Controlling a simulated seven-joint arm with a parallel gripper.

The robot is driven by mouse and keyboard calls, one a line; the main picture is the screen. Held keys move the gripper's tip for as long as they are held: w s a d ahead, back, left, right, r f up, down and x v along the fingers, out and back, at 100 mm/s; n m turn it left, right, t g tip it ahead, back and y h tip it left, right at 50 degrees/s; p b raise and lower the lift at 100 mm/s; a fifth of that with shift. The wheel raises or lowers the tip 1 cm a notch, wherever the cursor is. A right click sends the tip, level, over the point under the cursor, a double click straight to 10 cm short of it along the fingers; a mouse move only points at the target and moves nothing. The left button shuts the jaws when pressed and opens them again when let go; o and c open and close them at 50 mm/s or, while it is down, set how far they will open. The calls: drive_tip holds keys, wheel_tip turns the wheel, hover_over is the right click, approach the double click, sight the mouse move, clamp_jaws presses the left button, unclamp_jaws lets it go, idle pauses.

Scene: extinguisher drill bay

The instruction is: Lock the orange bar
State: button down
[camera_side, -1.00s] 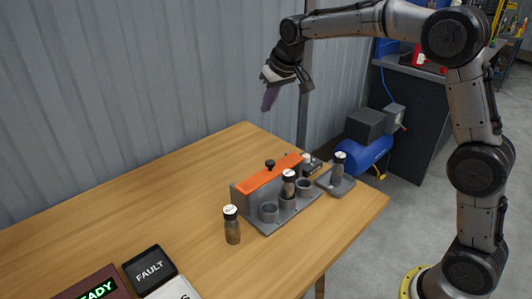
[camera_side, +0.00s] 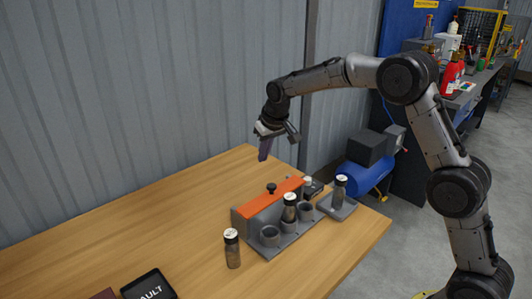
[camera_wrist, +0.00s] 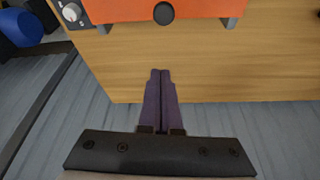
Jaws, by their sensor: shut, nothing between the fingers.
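The orange bar (camera_side: 270,204) lies along the top of a grey rack (camera_side: 243,224) on the wooden table, with a black knob (camera_side: 271,188) standing up from it. In the wrist view the orange bar (camera_wrist: 165,7) crosses the top edge, with its round black knob (camera_wrist: 163,13) near the middle. My gripper (camera_side: 264,156) is above and behind the rack, pointing down, apart from the bar. In the wrist view its purple fingers (camera_wrist: 159,72) are together and hold nothing. Whether the bar is latched cannot be told.
A bottle (camera_side: 289,208) stands at the rack's front row beside empty round holders (camera_side: 270,236). Another bottle (camera_side: 232,249) stands on the table, and one (camera_side: 340,188) on a grey pad. A dial (camera_wrist: 71,12) sits by the bar's end.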

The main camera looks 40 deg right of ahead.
sight(273, 185)
wheel_tip(273, 185, down, 7)
drive_tip(key=s, duration=0.1)
drive_tip(key=shift+s+a+r, duration=0.15)
drive_tip(key=shift+s, duration=0.2)
drive_tip(key=shift+s, duration=0.1)
drive_tip(key=shift+s, duration=1.55)
drive_tip(key=shift+w, duration=0.1)
wheel_tip(273, 185, up, 10)
drive_tip(key=shift+w, duration=0.2)
